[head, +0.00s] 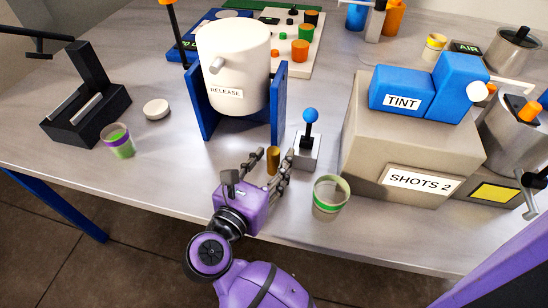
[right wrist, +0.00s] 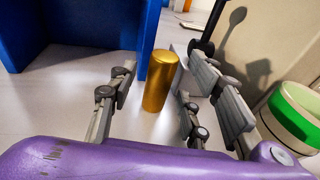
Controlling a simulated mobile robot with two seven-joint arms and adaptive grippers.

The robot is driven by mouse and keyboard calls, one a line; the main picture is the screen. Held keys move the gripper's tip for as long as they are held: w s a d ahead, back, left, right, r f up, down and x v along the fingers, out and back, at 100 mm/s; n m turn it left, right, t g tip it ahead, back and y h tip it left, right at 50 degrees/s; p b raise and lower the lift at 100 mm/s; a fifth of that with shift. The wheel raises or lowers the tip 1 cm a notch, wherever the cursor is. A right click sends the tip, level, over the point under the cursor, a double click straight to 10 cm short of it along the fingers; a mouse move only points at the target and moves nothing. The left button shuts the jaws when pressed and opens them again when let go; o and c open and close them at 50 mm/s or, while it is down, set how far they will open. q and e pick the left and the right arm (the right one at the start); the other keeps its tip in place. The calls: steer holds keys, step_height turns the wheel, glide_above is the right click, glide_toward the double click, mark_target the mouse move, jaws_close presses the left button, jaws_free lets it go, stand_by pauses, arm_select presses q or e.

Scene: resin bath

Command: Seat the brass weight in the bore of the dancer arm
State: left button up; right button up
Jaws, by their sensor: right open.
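The brass weight (head: 273,160) is a gold cylinder standing upright on the table, in front of the blue-framed white vessel. My right gripper (head: 271,164) is open, with its fingers on either side of the weight. In the right wrist view the weight (right wrist: 163,82) stands between the spread grey fingers (right wrist: 162,65), with a visible gap on the left; contact on the right is unclear. At the far left a black stand (head: 88,102) has an upright post and a dark horizontal arm (head: 38,37). I cannot tell whether this is the dancer arm, and no bore shows. My left gripper is out of view.
The white vessel (head: 233,68) in its blue frame stands behind the gripper. A blue-knobbed lever (head: 309,136) and a green-banded cup (head: 330,197) stand close on the right, before the SHOTS 2 box (head: 370,150).

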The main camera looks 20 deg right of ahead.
jaws_close()
stand_by(0.4)
